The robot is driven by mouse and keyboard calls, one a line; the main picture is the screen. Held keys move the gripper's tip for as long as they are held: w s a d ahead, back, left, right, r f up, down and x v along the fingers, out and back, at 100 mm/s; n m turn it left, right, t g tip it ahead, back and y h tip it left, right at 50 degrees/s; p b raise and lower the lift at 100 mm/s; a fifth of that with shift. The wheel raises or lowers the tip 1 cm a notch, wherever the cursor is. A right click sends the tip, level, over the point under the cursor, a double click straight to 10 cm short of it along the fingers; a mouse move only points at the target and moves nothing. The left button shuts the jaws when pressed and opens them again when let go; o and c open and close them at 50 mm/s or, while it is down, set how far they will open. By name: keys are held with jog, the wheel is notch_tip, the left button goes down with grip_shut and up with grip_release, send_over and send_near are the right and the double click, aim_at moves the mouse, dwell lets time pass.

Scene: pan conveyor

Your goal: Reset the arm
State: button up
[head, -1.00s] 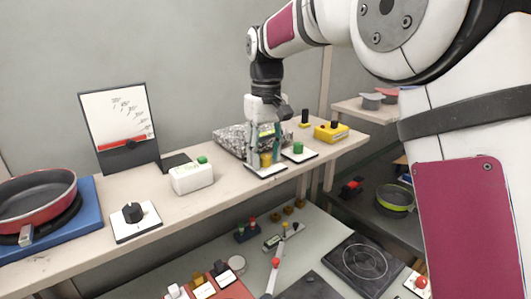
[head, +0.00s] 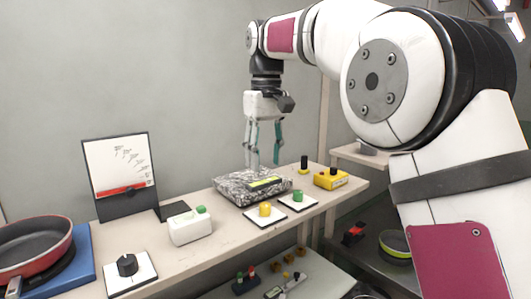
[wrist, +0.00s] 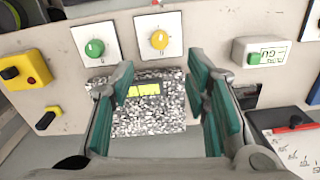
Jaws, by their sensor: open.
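My gripper (head: 264,150) is open and empty. In the head view it hangs above the shelf, over a speckled grey box (head: 232,188) with a yellow-green display. In the wrist view the teal fingers (wrist: 170,108) spread over that box (wrist: 150,118), apart from each other with nothing between them. My arm is raised and bent, reaching from the right side of the head view.
On the shelf (head: 215,253) stand a yellow knob (head: 265,209), a green knob (head: 298,196), a white box with a green button (head: 190,228), a yellow box (head: 331,179), a black dial (head: 127,265), a pan (head: 35,245) and a gauge panel (head: 121,175). Free air surrounds my gripper.

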jog(key=shift+r, duration=0.35)
jog(key=s+d+r+m+t, duration=0.1)
jog(key=s+d, duration=0.3)
jog(key=s, duration=0.3)
jog(key=s+d+r+m+t, duration=0.1)
jog(key=s+d+m+t, duration=0.1)
jog(key=s+d, duration=0.4)
jog(key=s+d+f+m+t, duration=0.1)
jog(key=s+d+f, duration=0.1)
jog(key=s+f, duration=0.4)
jog(key=s+d+f+m+t, duration=0.1)
jog(key=s+d+f, duration=0.1)
jog(key=s+f, duration=0.4)
jog(key=s, duration=0.5)
jog(key=shift+s+d+t, duration=0.3)
jog(key=shift+s+d, duration=0.05)
jog(key=shift+s, duration=0.05)
